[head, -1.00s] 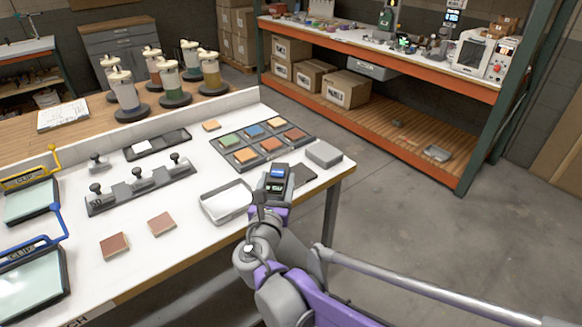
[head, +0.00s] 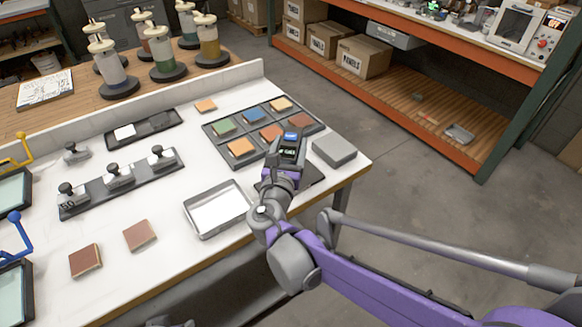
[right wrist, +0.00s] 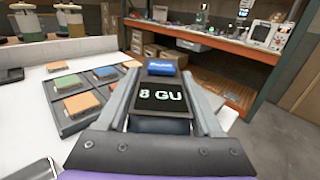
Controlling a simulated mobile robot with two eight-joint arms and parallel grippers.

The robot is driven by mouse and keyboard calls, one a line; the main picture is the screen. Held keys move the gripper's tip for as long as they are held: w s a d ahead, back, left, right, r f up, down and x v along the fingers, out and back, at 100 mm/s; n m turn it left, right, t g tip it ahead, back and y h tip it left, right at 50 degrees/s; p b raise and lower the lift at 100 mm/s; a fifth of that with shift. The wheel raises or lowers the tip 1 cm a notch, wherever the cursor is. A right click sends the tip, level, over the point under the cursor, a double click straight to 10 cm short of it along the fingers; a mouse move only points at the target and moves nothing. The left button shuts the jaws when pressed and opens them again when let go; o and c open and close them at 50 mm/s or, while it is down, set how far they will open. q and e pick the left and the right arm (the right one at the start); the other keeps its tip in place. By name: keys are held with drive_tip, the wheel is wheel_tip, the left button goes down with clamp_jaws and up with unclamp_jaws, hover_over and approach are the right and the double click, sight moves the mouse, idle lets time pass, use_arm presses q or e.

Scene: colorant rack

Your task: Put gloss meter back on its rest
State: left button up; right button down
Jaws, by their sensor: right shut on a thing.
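My right gripper (head: 287,155) is shut on the gloss meter (head: 290,143), a dark boxy device with a blue part at its far end. In the right wrist view the gloss meter (right wrist: 160,97) sits between the two fingers, and its screen reads "8 GU". In the head view it appears over the table's right end, in front of the sample rack. A flat dark plate (head: 313,174) shows partly behind the gripper; I cannot tell whether it is the rest. The gap below the meter is hard to judge. My left gripper is not in view.
A rack of coloured tiles (head: 213,133) lies just behind the meter, and a grey block (head: 334,150) is to its right. An empty metal tray (head: 190,222) is to the left. Black-knobbed weights stand on a dark strip (head: 90,203). Table space (head: 170,275) in front is clear.

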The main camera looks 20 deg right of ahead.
wheel_tip(320, 180, down, 3)
drive_tip(key=shift+s+r, duration=0.1)
drive_tip(key=shift+r, duration=0.1)
drive_tip(key=shift+f+b, duration=0.55)
drive_tip(key=shift+f, duration=1.5)
drive_tip(key=shift+f, duration=0.2)
drive_tip(key=shift+c, duration=0.2)
unclamp_jaws()
drive_tip(key=shift+r, duration=0.15)
drive_tip(key=shift+s+a+r, duration=0.1)
drive_tip(key=shift+s, duration=0.05)
drive_tip(key=v, duration=1.1)
drive_tip(key=shift+s, duration=0.25)
drive_tip(key=shift+a, duration=0.15)
